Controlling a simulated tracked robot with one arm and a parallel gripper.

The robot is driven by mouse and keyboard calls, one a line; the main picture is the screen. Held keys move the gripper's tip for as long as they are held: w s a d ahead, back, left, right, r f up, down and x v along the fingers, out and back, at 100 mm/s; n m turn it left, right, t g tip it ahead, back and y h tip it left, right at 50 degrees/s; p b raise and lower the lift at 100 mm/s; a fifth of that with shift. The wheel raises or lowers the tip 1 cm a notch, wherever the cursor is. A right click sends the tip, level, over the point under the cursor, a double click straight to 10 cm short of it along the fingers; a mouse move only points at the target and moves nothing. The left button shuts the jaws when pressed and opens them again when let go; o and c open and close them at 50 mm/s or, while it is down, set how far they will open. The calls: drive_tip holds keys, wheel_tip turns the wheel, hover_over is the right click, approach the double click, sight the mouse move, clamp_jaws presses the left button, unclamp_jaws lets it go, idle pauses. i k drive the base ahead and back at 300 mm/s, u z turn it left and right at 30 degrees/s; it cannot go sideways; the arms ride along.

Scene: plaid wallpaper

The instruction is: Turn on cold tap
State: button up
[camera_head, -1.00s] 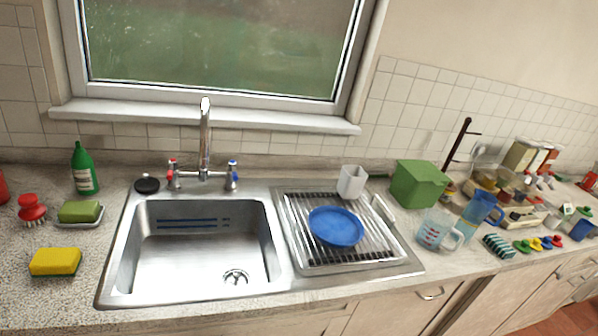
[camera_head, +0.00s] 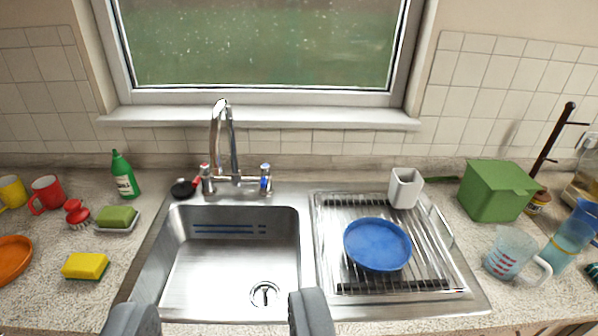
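The cold tap (camera_head: 265,178) is the blue-marked handle on the right side of the chrome mixer faucet (camera_head: 222,140). The hot tap (camera_head: 206,178) with a red mark is on the left side. The faucet stands behind the steel sink basin (camera_head: 235,255), and no water shows from its spout. My gripper (camera_head: 225,318) is at the bottom edge, its two grey fingers wide apart with nothing between them. It is in front of the basin, well short of the taps.
A draining rack (camera_head: 430,262) with a blue plate (camera_head: 378,244) and a white cup (camera_head: 404,188) is right of the basin. A green bottle (camera_head: 124,175), soap dish and yellow sponge (camera_head: 85,266) are on the left. The space above the basin is clear.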

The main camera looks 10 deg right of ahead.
sight(265, 168)
drive_tip(key=k, duration=0.65)
drive_tip(key=u, duration=0.35)
drive_tip(key=i, duration=1.5)
drive_tip(key=z, duration=0.55)
